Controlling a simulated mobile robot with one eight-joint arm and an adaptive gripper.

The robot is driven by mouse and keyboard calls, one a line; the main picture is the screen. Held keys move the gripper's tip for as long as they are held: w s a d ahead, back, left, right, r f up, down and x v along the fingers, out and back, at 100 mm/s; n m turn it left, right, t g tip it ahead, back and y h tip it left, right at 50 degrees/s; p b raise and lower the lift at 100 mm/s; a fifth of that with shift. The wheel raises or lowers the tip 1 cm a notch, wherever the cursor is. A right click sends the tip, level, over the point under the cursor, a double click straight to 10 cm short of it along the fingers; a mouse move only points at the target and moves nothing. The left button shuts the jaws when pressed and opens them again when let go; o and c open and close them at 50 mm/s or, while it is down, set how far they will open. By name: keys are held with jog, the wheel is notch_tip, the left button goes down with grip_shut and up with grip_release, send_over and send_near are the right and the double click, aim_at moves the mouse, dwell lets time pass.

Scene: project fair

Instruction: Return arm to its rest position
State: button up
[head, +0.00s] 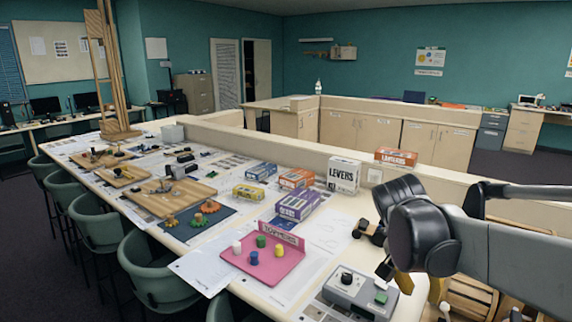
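My arm (500,250) reaches in from the right edge in the head view. Its grey link and dark rounded joint (415,235) hang over the right end of the long table (325,215). My gripper is mostly hidden behind or below this joint, and I cannot make out its two fingers or whether it holds anything. A grey box with a green button and a black knob (360,293) stands on the table just left of and below the joint.
A pink tray (265,272) with small coloured pegs lies left of the arm. Wooden boards (165,198) lie farther along. Green chairs (155,270) line the left side. A wooden crate (470,297) is below the arm.

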jog(key=s+a+f+n+t+y, duration=0.2)
jog(key=s+a+n+t+y, duration=0.2)
jog(key=s+a+n+t, duration=0.2)
jog(key=s+a+n, duration=0.2)
jog(key=s+a, duration=0.2)
jog(key=s, duration=0.1)
jog(key=shift+s+y, duration=0.2)
jog(key=shift+y, duration=0.1)
